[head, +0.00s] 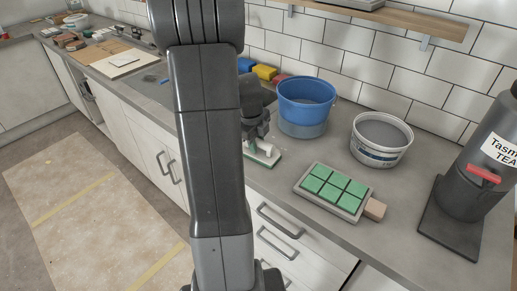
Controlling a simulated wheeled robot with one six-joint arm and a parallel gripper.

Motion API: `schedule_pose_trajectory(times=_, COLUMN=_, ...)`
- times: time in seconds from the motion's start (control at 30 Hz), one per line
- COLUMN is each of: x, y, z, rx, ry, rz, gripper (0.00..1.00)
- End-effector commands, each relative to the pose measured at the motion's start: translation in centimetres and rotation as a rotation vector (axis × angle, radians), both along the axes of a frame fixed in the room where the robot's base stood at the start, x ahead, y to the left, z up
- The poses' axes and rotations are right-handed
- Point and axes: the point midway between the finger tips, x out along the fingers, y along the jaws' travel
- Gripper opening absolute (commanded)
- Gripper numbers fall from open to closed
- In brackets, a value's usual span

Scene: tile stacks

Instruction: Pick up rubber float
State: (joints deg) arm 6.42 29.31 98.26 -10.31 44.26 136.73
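What looks like the rubber float (266,155), with a pale top and a green edge underneath, lies on the grey worktop just right of my arm. Its left part is hidden behind my arm. My dark gripper (263,143) is directly above it and points down, its tips at or very near the pale top. The fingers are small and dark here, so I cannot tell whether they are apart or closed on it.
A blue bucket (304,112) stands close right of my gripper, with a white tub (380,140) beyond. A grey board (349,206) with green tiles lies in front. A dark urn (474,185) is far right. Yellow (264,72) and red blocks are behind.

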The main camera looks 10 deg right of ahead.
Motion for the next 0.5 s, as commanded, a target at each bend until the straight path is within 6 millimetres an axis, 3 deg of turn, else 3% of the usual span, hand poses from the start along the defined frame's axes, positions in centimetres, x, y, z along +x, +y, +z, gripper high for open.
schedule_pose_trajectory(times=0.27, x=0.05, y=-0.06, z=-0.29, rx=-0.001, ry=-0.001, rz=0.0, gripper=0.29)
schedule_pose_trajectory(times=0.4, x=0.05, y=-0.06, z=-0.29, rx=-0.001, ry=-0.001, rz=0.0, gripper=0.01)
schedule_pose_trajectory(times=0.5, x=0.07, y=-0.06, z=-0.25, rx=0.0, ry=-0.001, rz=0.0, gripper=0.0)
